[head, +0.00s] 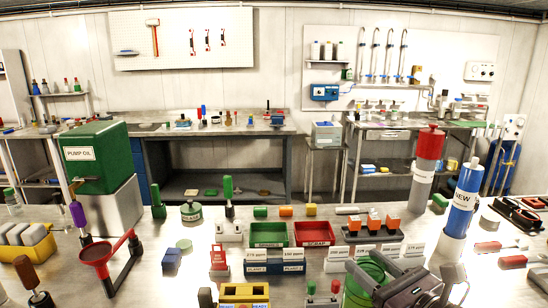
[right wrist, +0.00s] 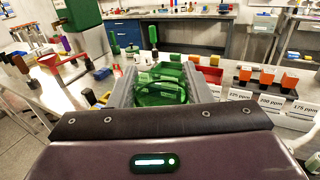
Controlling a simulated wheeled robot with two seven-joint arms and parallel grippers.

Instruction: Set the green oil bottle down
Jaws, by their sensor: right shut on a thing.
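The green oil bottle (head: 372,268) is translucent and shows at the bottom right of the head view, partly hidden by my right gripper (head: 408,277). In the right wrist view the bottle (right wrist: 160,88) sits between the two grey fingers of the right gripper (right wrist: 160,80), which is shut on it. The bottle's lower part is hidden, so I cannot tell whether its base touches the bench. My left gripper is in neither view.
A green pump oil box (head: 96,155) and a red funnel (head: 97,254) stand at the left. A green tray (head: 268,243) and a red tray (head: 315,243) lie mid-bench. Orange-topped blocks (head: 374,238) and a blue-and-white cylinder (head: 463,200) stand near the bottle. Bare bench shows between several items.

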